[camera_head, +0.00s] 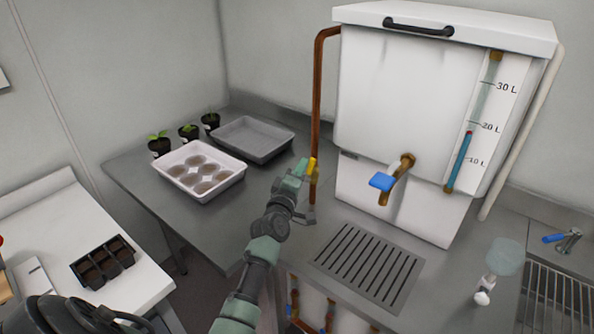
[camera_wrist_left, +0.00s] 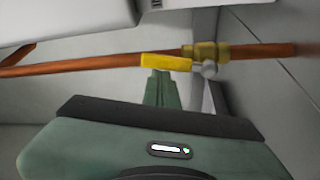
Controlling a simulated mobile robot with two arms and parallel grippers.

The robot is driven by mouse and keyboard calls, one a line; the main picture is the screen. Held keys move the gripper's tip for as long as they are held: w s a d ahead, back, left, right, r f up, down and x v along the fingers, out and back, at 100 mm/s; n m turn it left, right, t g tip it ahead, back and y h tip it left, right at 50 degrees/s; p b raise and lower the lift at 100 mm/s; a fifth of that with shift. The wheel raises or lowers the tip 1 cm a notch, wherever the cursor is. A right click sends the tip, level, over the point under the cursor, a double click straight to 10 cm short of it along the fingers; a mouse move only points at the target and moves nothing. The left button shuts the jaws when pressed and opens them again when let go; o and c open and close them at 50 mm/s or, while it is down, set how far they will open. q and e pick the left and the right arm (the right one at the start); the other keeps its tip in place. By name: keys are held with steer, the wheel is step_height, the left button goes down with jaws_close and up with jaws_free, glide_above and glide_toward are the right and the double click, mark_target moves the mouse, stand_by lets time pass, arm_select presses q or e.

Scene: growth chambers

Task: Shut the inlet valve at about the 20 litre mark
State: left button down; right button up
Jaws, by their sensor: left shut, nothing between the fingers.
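The white tank (camera_head: 395,100) stands on the steel counter. Its sight gauge (camera_head: 461,158) holds a blue column with a red marker on top, a little below the 20 L line. A copper inlet pipe (camera_head: 318,85) runs down the tank's left side. The inlet valve's yellow lever (camera_head: 312,167) is on this pipe. In the left wrist view the yellow lever (camera_wrist_left: 166,62) lies roughly along the pipe. My left gripper (camera_head: 301,168) is shut and empty. Its fingertips (camera_wrist_left: 160,76) are right at the lever; whether they touch it I cannot tell. My right gripper is not in view.
A brass tap with a blue handle (camera_head: 382,181) sticks out of the tank's front, above a drain grate (camera_head: 370,265). A white tray (camera_head: 200,170), a grey tray (camera_head: 252,138) and seedling pots (camera_head: 188,132) stand left. Another sink grid (camera_head: 555,300) is at right.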

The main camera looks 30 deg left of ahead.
mark_target(311, 175)
arm_select(q)
steer(key=d+m+b, duration=0.1)
steer(key=m+b, duration=0.1)
steer(key=d+f+m+t+h+b, duration=0.1)
steer(key=m+b, duration=0.1)
steer(key=m, duration=0.1)
steer(key=d+m+t+b, duration=0.1)
steer(key=m+b, duration=0.1)
steer(key=shift+s+d+f+m+h, duration=0.1)
steer(key=shift+d+f+m+h, duration=0.05)
steer(key=shift+f+m+h, duration=0.2)
steer(key=m+h+b, duration=0.1)
steer(key=m, duration=0.1)
steer(key=d+f+m+t+h+b, duration=0.1)
steer(key=m, duration=0.2)
steer(key=d+f+m+h+b, duration=0.1)
steer(key=m+b, duration=0.1)
steer(key=shift+s, duration=0.1)
steer(key=shift+d+f, duration=0.1)
steer(key=shift+d, duration=0.05)
